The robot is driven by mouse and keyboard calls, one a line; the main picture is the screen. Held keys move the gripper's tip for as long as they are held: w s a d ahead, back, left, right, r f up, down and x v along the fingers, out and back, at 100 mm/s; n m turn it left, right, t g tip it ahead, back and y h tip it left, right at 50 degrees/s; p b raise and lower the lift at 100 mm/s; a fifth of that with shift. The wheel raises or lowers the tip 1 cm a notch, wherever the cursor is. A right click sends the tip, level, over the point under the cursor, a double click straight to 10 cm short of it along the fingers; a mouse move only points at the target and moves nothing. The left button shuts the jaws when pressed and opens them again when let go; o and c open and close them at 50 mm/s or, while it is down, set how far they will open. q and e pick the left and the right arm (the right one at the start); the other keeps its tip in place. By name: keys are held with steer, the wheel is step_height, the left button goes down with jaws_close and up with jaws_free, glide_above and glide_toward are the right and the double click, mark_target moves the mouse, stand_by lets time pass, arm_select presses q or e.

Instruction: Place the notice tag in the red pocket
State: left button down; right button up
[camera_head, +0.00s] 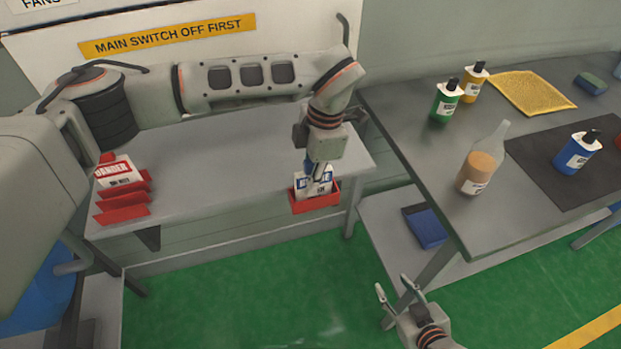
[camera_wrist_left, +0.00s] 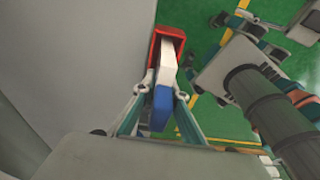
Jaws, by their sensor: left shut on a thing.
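The notice tag (camera_head: 313,188) is white with blue lettering and a blue top; it also shows in the left wrist view (camera_wrist_left: 161,105). My left gripper (camera_head: 316,172) is shut on its blue end. The red pocket (camera_head: 316,204) is at the right front edge of the grey table. The tag's lower white part is inside the mouth of the pocket, which also shows in the left wrist view (camera_wrist_left: 156,42). How deep it goes is hidden. My right gripper (camera_head: 395,288) is open and empty, low over the green floor.
A red rack (camera_head: 123,213) with a white danger tag (camera_head: 118,172) stands on the table's left. Another bench (camera_head: 420,150) on the right carries several bottles, a yellow cloth (camera_head: 530,92) and a dark mat (camera_head: 540,165). The grey table's middle (camera_head: 215,165) is clear.

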arm_select(q)
steer(key=c, duration=2)
jaws_free()
steer(key=shift+f, duration=0.1)
steer(key=shift+c, duration=0.2)
arm_select(e)
steer(key=shift+a+r, duration=0.15)
steer(key=shift+r, duration=0.1)
arm_select(q)
steer(key=r, duration=0.3)
steer(key=d+r+b, duration=0.1)
steer(key=r, duration=0.6)
steer(key=shift+w+d+r, duration=0.25)
steer(key=shift+r, duration=0.15)
steer(key=shift+d+r+b, duration=0.1)
steer(key=shift+r+b, duration=0.2)
steer(key=shift+r, duration=0.4)
arm_select(e)
steer(key=shift+a+f, duration=0.1)
steer(key=shift+f, duration=0.55)
